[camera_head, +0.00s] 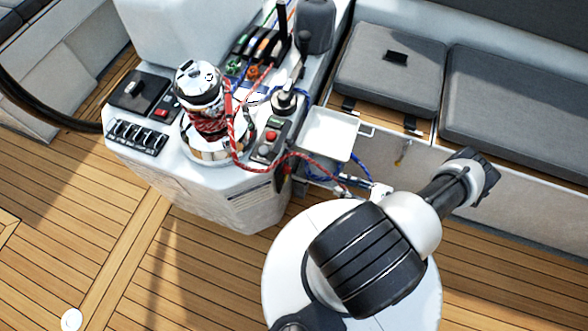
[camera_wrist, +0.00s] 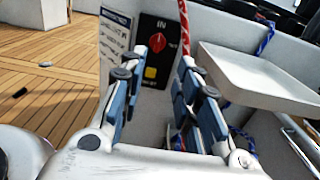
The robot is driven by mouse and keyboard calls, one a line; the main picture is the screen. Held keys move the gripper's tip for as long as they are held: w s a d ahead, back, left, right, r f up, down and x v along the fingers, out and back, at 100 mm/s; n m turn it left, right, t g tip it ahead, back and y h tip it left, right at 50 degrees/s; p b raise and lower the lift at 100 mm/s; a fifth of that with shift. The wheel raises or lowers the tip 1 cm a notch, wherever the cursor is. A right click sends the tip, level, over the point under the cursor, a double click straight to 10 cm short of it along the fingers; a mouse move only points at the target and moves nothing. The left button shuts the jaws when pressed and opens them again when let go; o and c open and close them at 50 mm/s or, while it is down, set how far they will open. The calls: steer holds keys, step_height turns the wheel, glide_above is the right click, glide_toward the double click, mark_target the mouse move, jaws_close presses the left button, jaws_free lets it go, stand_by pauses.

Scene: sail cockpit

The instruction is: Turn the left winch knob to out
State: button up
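A red knob (camera_wrist: 158,43) sits on a black panel (camera_wrist: 150,72) marked "IN" at its top, in the upper middle of the wrist view. Its pointer is too small to read surely, and I see no "out" mark. My gripper (camera_wrist: 156,78) is open, its blue-padded fingers spread on either side of the panel. The knob shows beyond the fingertips, and nothing is held. In the head view, the winch (camera_head: 205,105) with red rope stands on the console. I cannot make out the knob or gripper clearly there.
A yellow button (camera_wrist: 151,73) is below the knob, and a white text label (camera_wrist: 114,38) is left of it. A white tray (camera_wrist: 255,78) juts out close to the right finger. Red rope (camera_head: 318,160) hangs beside the console (camera_head: 215,185). Open wooden deck (camera_head: 90,220) lies left.

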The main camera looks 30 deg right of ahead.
mark_target(287, 169)
steer(key=b+x, duration=0.1)
steer(key=x, duration=1.6)
steer(key=shift+r, duration=0.1)
steer(key=shift+c, duration=0.4)
jaws_close()
